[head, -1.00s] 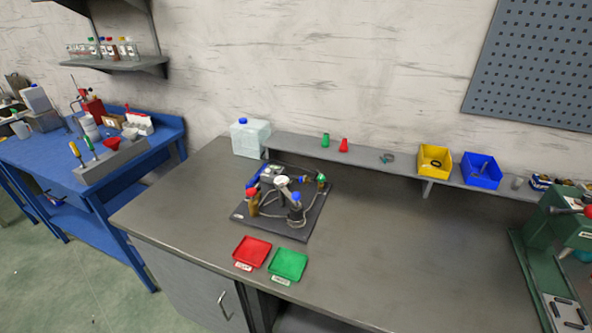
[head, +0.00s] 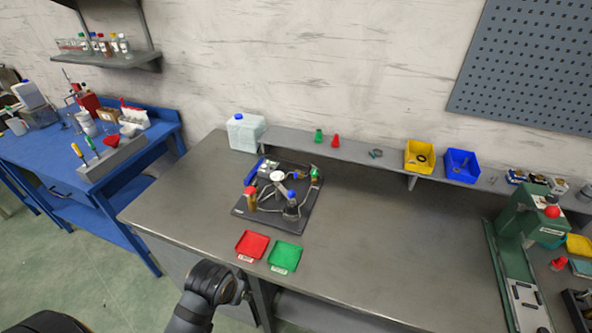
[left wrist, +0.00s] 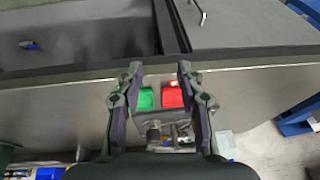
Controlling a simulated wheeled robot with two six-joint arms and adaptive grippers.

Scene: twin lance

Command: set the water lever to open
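A black board (head: 265,216) on the grey workbench carries a small apparatus with hoses, a white round part (head: 277,176), a brown bottle with a red cap (head: 250,198) and a dark flask with a blue cap (head: 291,207). A blue elongated part (head: 254,172) stands at its back left; I cannot tell if it is the water lever, or how it is set. My left gripper (left wrist: 158,70) is open and empty in the left wrist view, with the apparatus beyond it. In the head view the arm is low, at the bench's front edge, its fingers unclear. My right gripper is not in view.
A red tray (head: 252,245) and a green tray (head: 285,257) lie in front of the board. A shelf behind holds a green cone, a red cone, a yellow bin (head: 419,156) and a blue bin (head: 461,164). A green press (head: 525,225) stands right. The bench between is clear.

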